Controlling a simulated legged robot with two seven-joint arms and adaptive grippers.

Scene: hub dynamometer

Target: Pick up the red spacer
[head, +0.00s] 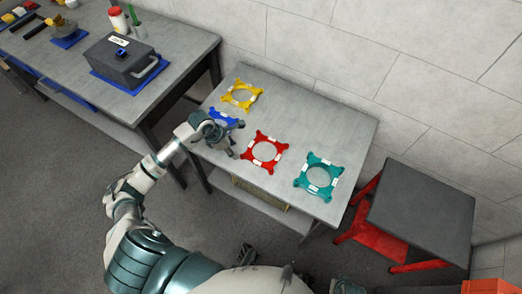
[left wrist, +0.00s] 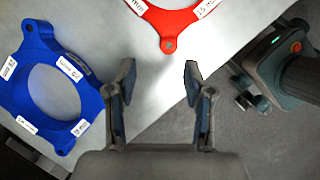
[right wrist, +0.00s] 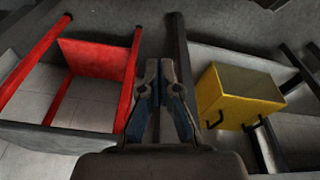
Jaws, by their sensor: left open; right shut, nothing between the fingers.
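The red spacer (head: 263,136) is a flat ring with lobed corners and white labels, lying on the grey table between the blue and teal spacers. Its near edge also shows at the top of the left wrist view (left wrist: 172,22), beyond the fingertips. My left gripper (head: 237,140) is open and empty, above the table's front edge, just left of the red spacer and partly over the blue spacer (head: 222,114). In the left wrist view its spread fingers (left wrist: 160,72) have nothing between them. My right gripper (right wrist: 158,75) is shut and empty, low down near a dark table leg.
A yellow spacer (head: 229,92) and a teal spacer (head: 305,179) lie on the same table. A red stool with a dark top (head: 420,205) stands to the right. A yellow box (right wrist: 235,98) sits below the table. Another table at left holds a dark case (head: 118,62).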

